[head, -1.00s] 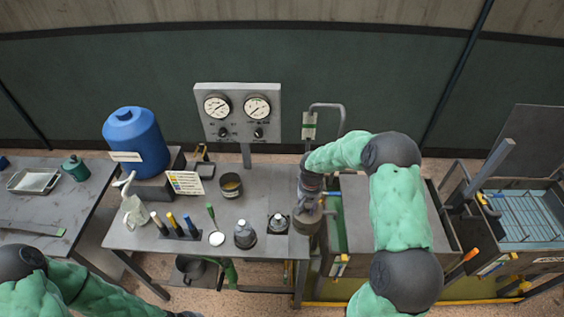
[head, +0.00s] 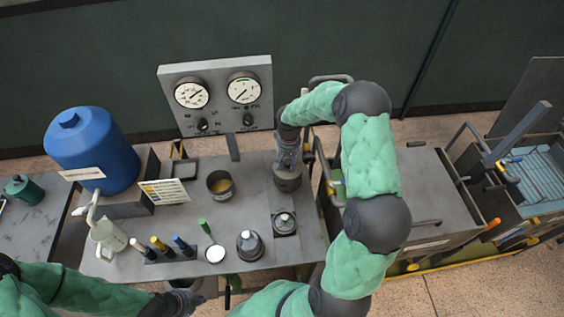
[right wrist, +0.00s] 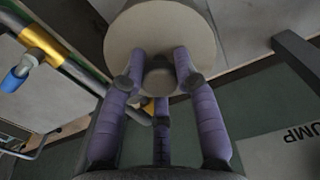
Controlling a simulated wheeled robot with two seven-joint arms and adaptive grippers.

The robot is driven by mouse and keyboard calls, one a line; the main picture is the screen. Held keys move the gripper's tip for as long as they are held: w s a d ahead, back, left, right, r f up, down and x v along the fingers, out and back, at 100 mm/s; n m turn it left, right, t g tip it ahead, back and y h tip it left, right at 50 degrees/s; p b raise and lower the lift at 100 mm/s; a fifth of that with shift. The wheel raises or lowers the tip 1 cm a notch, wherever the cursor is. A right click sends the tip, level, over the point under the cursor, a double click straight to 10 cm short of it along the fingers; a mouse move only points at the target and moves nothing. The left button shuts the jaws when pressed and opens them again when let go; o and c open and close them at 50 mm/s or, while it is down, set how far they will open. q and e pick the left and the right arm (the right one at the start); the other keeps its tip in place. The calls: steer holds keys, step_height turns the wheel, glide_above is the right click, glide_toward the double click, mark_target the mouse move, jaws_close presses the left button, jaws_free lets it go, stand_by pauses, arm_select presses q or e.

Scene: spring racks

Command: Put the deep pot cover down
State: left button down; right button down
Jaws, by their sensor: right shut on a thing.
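The deep pot cover (head: 288,181) is a grey cylinder hanging under my right gripper (head: 289,160), over the back right part of the grey table (head: 180,215). In the right wrist view, the purple-padded fingers of my right gripper (right wrist: 160,80) close around the knob on the cover's pale round face (right wrist: 160,30). I cannot tell whether the cover's underside touches the table. My left gripper (head: 187,296) is low at the table's front edge, partly cut off, and its fingers are unclear.
A dark pot with yellow contents (head: 220,187) stands left of the cover. Two knobbed dark pieces (head: 250,245) (head: 284,223) stand in front. The gauge panel (head: 217,95) rises behind. A blue drum (head: 92,150) is at left, a grey cart (head: 415,200) at right.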

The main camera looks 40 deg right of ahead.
mark_target(287, 172)
steer(key=shift+w+f, duration=0.35)
steer(key=shift+f, duration=0.1)
steer(key=shift+s+f+b, duration=0.15)
steer(key=shift+f+b, duration=0.25)
steer(key=shift+b, duration=0.05)
steer(key=shift+f+b, duration=1.35)
steer(key=shift+f, duration=1.55)
steer(key=shift+f+b, duration=0.5)
steer(key=c, duration=0.8)
jaws_free()
steer(key=shift+c, duration=0.2)
